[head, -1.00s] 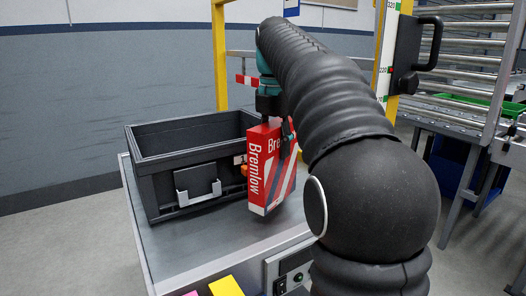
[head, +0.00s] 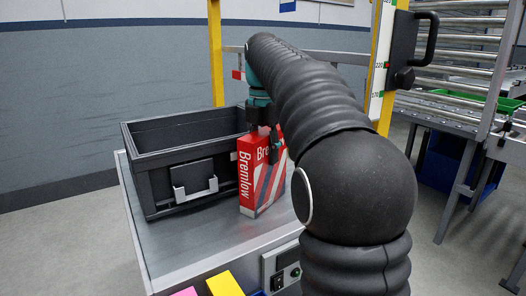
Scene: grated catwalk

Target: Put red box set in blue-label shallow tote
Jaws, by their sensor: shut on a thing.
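The red box set (head: 248,184), red and white with "Bremlow" on it, is upright just right of a black tote in the head view. My gripper (head: 272,142) is shut on its top from above; the arm partly hides the far finger. Whether the box's bottom touches the grey surface, I cannot tell. The black open tote (head: 180,137) stands on the same surface to the left. Its front has a dark card in a pale holder (head: 194,190); no blue label shows on it. The tote's floor is hidden by its walls.
The grey worktop (head: 205,240) is clear in front of the tote. Yellow posts (head: 216,60) and a rail stand behind. A control box (head: 284,268) and pink and yellow pieces are at the front edge. A roller conveyor (head: 455,113) with a blue bin below is right.

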